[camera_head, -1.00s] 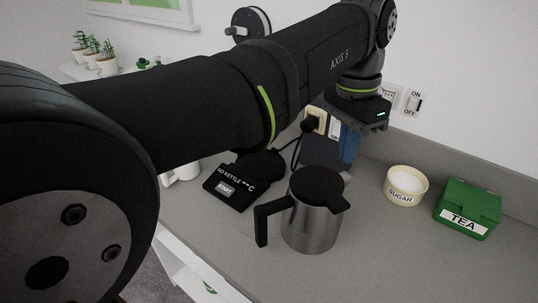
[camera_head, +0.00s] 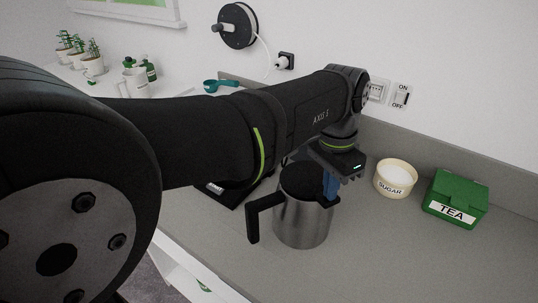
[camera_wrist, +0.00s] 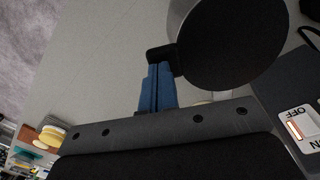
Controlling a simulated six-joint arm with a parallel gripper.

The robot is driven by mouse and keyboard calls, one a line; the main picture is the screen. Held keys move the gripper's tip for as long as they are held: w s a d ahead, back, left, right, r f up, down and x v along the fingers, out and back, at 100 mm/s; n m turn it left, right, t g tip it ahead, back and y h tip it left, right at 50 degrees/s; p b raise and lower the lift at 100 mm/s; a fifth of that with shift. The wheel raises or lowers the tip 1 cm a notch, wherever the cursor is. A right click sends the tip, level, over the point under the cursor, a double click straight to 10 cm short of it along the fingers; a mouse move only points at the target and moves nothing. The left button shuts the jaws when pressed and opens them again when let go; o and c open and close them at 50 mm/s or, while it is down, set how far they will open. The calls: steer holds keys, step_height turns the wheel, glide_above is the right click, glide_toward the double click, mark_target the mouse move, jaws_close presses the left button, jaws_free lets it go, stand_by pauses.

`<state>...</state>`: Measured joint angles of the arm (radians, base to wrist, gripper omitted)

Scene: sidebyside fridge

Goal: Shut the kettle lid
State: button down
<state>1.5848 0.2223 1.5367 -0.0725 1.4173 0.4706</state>
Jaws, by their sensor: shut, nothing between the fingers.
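The kettle (camera_head: 303,219) is a steel jug with a black handle on its left side, standing upright on the grey counter. Its black round lid (camera_head: 300,177) lies over the top and looks level; it also shows in the wrist view (camera_wrist: 235,40). My gripper (camera_head: 331,197) has blue fingers, shut with nothing between them. It points down at the kettle's right side, by the spout. In the wrist view the blue fingertips (camera_wrist: 157,66) are at the small black tab on the lid's edge; I cannot tell whether they touch it.
The kettle base (camera_head: 222,192) is behind the kettle, partly hidden by my arm. A sugar bowl (camera_head: 395,179) and a green tea box (camera_head: 456,199) stand to the right. The counter (camera_head: 380,250) in front is clear. A wall socket switch (camera_head: 401,95) is behind.

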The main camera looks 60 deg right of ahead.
steer(key=shift+s+a+f, duration=0.15)
steer(key=shift+s+f, duration=0.05)
steer(key=shift+f, duration=0.7)
step_height(320, 180, up, 14)
steer(key=shift+r, duration=0.15)
step_height(320, 180, down, 14)
steer(key=shift+r, duration=0.1)
stand_by(0.5)
stand_by(0.5)
